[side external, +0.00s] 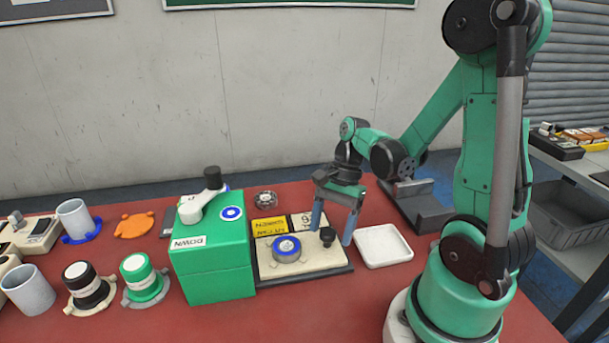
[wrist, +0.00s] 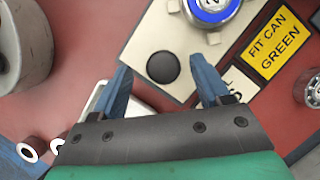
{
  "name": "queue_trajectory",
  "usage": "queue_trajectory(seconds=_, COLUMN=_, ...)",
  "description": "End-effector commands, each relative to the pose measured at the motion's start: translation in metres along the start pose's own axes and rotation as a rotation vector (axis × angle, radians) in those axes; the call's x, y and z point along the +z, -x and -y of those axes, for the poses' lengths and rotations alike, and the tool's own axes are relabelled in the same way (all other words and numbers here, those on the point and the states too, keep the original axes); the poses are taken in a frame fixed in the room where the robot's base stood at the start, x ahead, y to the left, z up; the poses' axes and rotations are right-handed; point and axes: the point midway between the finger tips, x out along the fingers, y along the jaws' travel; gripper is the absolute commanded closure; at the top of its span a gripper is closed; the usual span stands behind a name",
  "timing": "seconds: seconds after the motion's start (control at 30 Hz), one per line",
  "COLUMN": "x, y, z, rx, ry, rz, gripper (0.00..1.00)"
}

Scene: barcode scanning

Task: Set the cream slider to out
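A cream panel (side external: 310,260) on a dark base carries a round black knob (side external: 327,237), possibly the cream slider; a slot or an "out" mark cannot be made out. The knob also shows in the wrist view (wrist: 163,67). My gripper (side external: 331,236) is open, pointing down, with one blue finger on each side of the knob. In the wrist view my gripper (wrist: 160,66) shows gaps between both fingers and the knob. A grey dial with a blue top (side external: 287,248) sits on the same panel, left of the knob.
A green box with a crank (side external: 212,260) stands left of the panel. A yellow label (side external: 268,227) lies at the panel's back edge. A white tray (side external: 383,246) lies close on the right. Cups and capped cans crowd the left. The red table's front is clear.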

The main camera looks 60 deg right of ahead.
Motion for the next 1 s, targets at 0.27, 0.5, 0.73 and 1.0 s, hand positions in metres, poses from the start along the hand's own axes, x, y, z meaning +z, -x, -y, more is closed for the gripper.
queue_trajectory(seconds=0.27, x=0.0, y=0.017, z=0.0, rx=0.0, ry=0.0, rz=0.0, gripper=0.31)
queue_trajectory(seconds=0.5, x=0.0, y=0.044, z=0.0, rx=0.0, ry=-0.001, rz=0.0, gripper=0.31)
queue_trajectory(seconds=0.73, x=0.0, y=0.056, z=0.0, rx=0.0, ry=-0.001, rz=0.0, gripper=0.31)
queue_trajectory(seconds=1.0, x=0.0, y=0.056, z=0.0, rx=0.0, ry=0.001, rz=-0.001, gripper=0.31)
